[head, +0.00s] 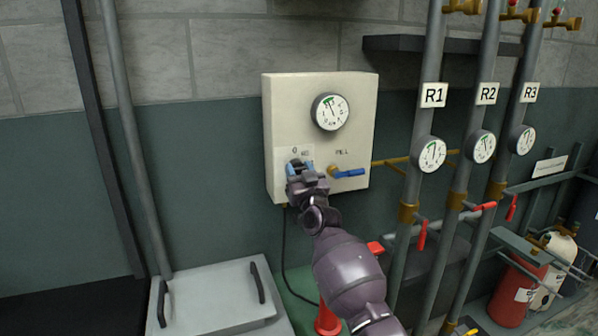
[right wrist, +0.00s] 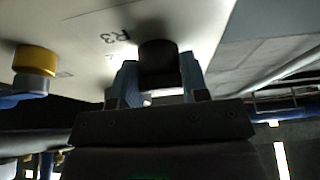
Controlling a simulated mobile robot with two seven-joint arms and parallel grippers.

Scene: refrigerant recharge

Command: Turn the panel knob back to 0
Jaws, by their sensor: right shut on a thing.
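The cream panel (head: 285,110) hangs on the wall with a round gauge (head: 330,112) at its upper middle. My right gripper (head: 299,167) is at the panel's lower left, over the knob, and hides most of it there. In the right wrist view the dark knob (right wrist: 158,58) sits between the two blue fingers of the right gripper (right wrist: 158,82), which are shut on it. A plate behind the knob reads R3 in that view. The knob's pointer direction cannot be made out. My left gripper is not in view.
A blue FILL lever (head: 348,173) is close to the right of my gripper. Pipes labelled R1 (head: 433,95), R2 and R3, with gauges and red levers, stand to the right. A pale lidded box (head: 215,295) with dark handles is at the lower left.

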